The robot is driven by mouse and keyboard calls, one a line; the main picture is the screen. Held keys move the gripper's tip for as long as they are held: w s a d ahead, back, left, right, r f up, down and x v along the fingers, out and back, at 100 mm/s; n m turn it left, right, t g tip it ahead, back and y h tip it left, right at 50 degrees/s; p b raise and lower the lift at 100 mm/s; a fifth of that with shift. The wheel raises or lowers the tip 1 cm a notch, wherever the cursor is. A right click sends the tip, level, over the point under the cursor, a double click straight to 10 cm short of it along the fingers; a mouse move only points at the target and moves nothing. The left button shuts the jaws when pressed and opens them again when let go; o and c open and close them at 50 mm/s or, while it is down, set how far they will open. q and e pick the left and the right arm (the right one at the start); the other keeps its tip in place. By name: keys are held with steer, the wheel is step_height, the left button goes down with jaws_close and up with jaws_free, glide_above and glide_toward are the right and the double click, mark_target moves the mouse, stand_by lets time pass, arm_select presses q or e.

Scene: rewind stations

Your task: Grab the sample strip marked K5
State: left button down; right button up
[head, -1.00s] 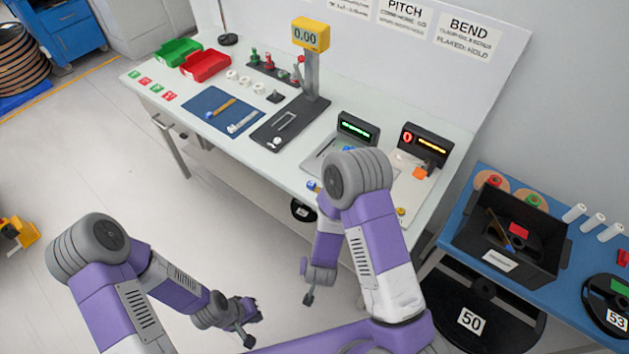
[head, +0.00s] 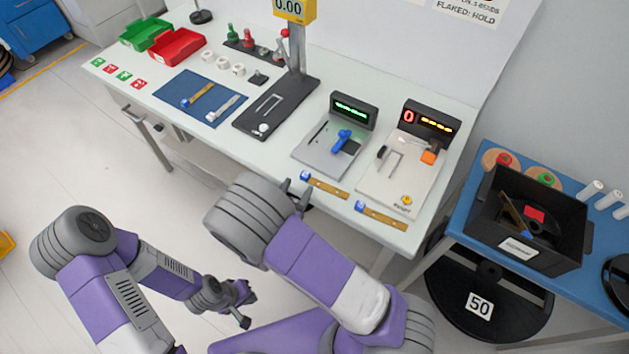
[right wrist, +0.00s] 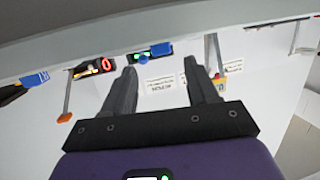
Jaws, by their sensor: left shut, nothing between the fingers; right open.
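Two tan sample strips with blue ends lie near the front edge of the white table: one strip (head: 326,187) before the green-display device, the other (head: 381,215) before the amber-display device. A third blue-ended strip (head: 200,96) lies on the blue mat. Their markings are too small to read, so I cannot tell which is K5. My right gripper (head: 296,194) is at the table's front edge, just left of the nearer-left strip, partly hidden by its arm. In the right wrist view its fingers (right wrist: 158,85) are open and empty. My left gripper (head: 243,302) is shut, low over the floor.
The green-display device (head: 318,155) with a blue lever and the amber-display device (head: 378,180) stand behind the front strips. A dark stand (head: 270,115) is left of them. A black bin (head: 560,258) sits on the blue side table at right.

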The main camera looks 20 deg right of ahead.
mark_target(304, 177)
steer(key=x, duration=0.4)
steer(key=shift+a+f+b, duration=0.15)
steer(key=shift+b, duration=0.15)
jaws_close()
